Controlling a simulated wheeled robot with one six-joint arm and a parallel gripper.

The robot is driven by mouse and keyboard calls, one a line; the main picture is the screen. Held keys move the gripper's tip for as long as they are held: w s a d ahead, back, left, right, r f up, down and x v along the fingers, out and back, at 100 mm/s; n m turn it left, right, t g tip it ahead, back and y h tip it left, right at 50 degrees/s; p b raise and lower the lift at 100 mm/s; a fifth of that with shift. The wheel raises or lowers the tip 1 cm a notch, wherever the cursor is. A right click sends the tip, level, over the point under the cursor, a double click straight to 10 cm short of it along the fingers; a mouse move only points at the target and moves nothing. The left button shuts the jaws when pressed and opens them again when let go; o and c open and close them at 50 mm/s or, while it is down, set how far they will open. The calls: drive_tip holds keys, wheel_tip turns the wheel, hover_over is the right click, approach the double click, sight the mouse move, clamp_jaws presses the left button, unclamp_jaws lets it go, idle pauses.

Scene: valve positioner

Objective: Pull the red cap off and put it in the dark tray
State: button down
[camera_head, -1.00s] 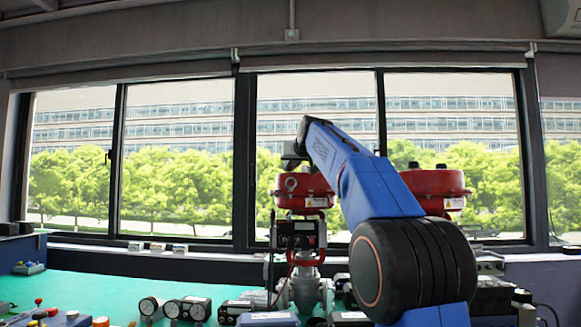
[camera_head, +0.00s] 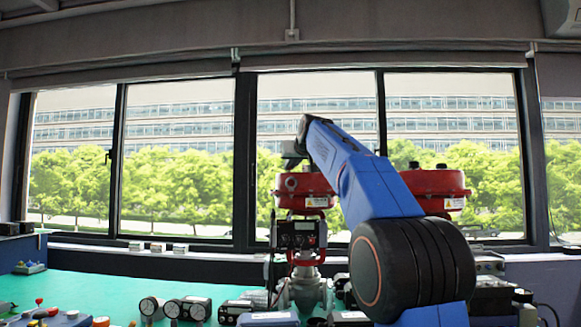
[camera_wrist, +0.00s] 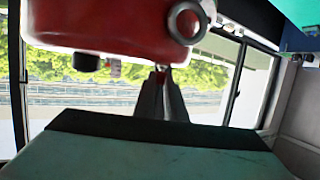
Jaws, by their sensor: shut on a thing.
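A red valve housing (camera_head: 305,190) stands on a valve body in the middle of the head view. It fills the top of the wrist view (camera_wrist: 110,25), upside down, with a metal ring and a dark plug. My gripper (camera_wrist: 161,74) is shut at the edge of this housing's top face. The red cap is hidden between or behind my fingertips, and I cannot see whether it is still seated. In the head view my blue arm hides most of my gripper. I cannot make out the dark tray with certainty.
A second red housing (camera_head: 435,184) stands to the right, partly behind my arm. Several gauges and boxes (camera_head: 187,309) crowd the bench front. Blue-grey boxes (camera_head: 268,320) are cut off by the bottom edge. The green bench top (camera_head: 120,283) has free room at left.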

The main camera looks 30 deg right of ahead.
drive_tip(key=shift+r, duration=0.95)
idle(0.8)
drive_tip(key=shift+r, duration=1.85)
drive_tip(key=shift+d, duration=0.1)
